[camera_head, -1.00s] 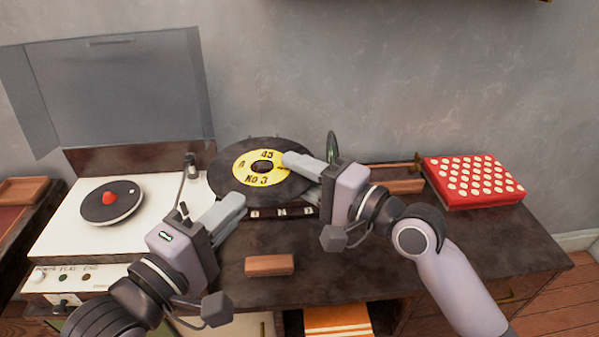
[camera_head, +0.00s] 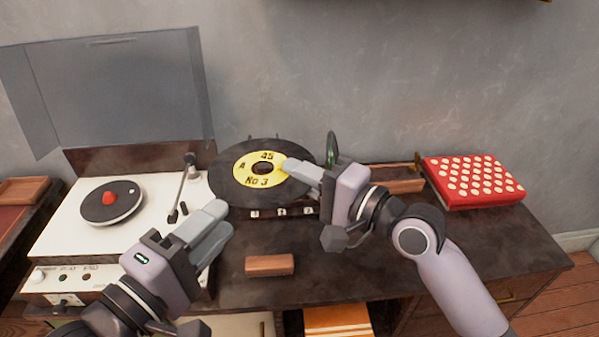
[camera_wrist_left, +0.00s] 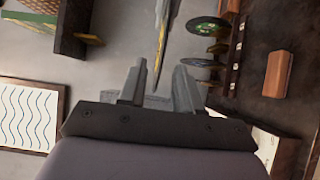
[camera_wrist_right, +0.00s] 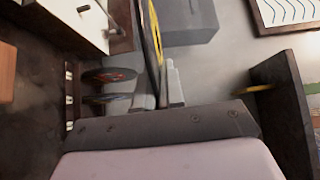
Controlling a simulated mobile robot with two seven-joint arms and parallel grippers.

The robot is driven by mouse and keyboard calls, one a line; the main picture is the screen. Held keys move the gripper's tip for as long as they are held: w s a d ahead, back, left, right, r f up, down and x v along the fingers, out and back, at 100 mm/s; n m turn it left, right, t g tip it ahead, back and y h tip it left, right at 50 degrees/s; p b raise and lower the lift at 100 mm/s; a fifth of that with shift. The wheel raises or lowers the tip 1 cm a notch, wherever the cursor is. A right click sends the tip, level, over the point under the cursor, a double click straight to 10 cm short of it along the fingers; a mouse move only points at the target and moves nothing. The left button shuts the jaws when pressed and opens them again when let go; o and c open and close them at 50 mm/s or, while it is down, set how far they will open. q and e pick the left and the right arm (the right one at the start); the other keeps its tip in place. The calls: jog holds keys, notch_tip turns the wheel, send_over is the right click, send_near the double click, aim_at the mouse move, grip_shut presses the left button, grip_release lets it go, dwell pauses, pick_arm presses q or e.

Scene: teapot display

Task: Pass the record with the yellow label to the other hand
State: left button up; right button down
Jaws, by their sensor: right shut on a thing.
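The record with the yellow label (camera_head: 235,190) is black, with "45" and "No 3" on its label. It is tilted toward the head camera above the back of the cabinet. My right gripper (camera_head: 295,170) is shut on its right side; in the right wrist view the record (camera_wrist_right: 152,40) stands edge-on between the fingers (camera_wrist_right: 158,90). My left gripper (camera_head: 210,228) is open and empty, to the lower left of the record and apart from it. In the left wrist view a gap shows between its fingers (camera_wrist_left: 160,88), with the record (camera_wrist_left: 162,40) edge-on beyond them.
A white record player (camera_head: 60,225) with a raised lid (camera_head: 110,90) stands at the left. A red dotted box (camera_head: 472,182) is at the right. A small wooden block (camera_head: 269,265) lies at the front. Other records (camera_wrist_left: 207,27) stand in a rack behind.

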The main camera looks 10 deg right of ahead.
pick_arm(q)
jog(key=s+a+f+m+g+y, duration=0.1)
jog(key=s+a+f+m+y, duration=0.2)
jog(key=f, duration=0.7)
jog(key=s+a+f+m+g+y, duration=0.1)
jog(key=s+a+f+m+y, duration=0.2)
jog(key=f, duration=0.8)
jog(key=s+a+f+m+g+y, duration=0.1)
jog(key=s+a+f+m+y, duration=0.2)
jog(key=a+f+m, duration=0.3)
notch_tip(320, 180, down, 5)
jog(key=a, duration=0.3)
jog(key=shift+s+f, duration=0.15)
jog(key=shift+s, duration=0.05)
